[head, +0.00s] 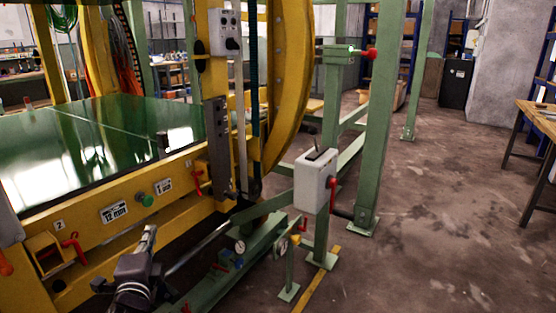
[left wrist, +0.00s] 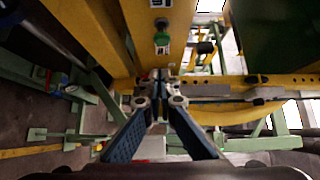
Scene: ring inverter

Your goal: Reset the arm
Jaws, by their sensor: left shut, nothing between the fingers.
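My left gripper (head: 150,234) shows at the lower left in the head view, in front of the yellow machine frame (head: 130,235) and below its row of controls. In the left wrist view the fingers of my left gripper (left wrist: 158,76) come together at the tips, with nothing between them. A green button (left wrist: 162,39) on a yellow panel is just beyond the fingertips in that view. Whether the fingertips touch the panel cannot be told. My right gripper is in neither view.
The yellow frame carries a green glossy panel (head: 60,150), a green knob (head: 146,200) and red handles (head: 75,246). A grey box with a crank (head: 315,180) stands on green posts to the right. The floor (head: 440,190) further right is open, with a wooden table (head: 540,118) beyond.

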